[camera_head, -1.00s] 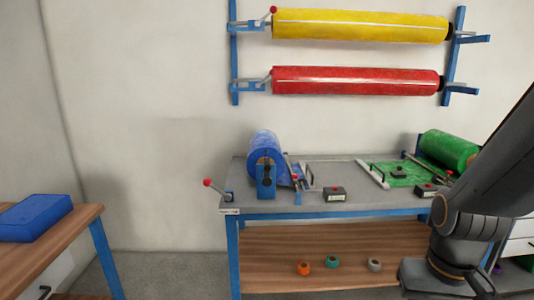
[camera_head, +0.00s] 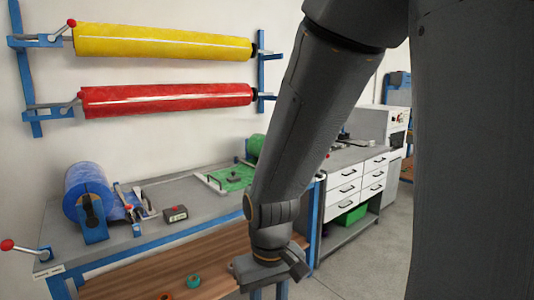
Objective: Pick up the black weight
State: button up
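A small black weight (camera_head: 234,177) sits on a green sheet (camera_head: 240,186) at the back of the grey workbench (camera_head: 190,188). It lies up and left of my gripper, well apart from it. My gripper (camera_head: 285,272) hangs at the lower middle, in front of the bench's front edge. Its fingers are small and dark, and I cannot tell whether they are open or shut. My arm hides the right part of the bench.
A blue roll (camera_head: 88,185) and a small dark box with a red button (camera_head: 175,213) stand on the bench. Orange (camera_head: 165,296) and teal (camera_head: 193,281) rings lie on the wooden shelf below. A white drawer cabinet (camera_head: 345,185) stands right, beside open grey floor (camera_head: 375,245).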

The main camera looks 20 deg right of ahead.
aim_at(235, 179)
jog(key=z, duration=0.5)
jog(key=i, duration=2.35)
jog(key=u, duration=0.7)
jog(key=i, duration=0.25)
jog(key=u, duration=0.25)
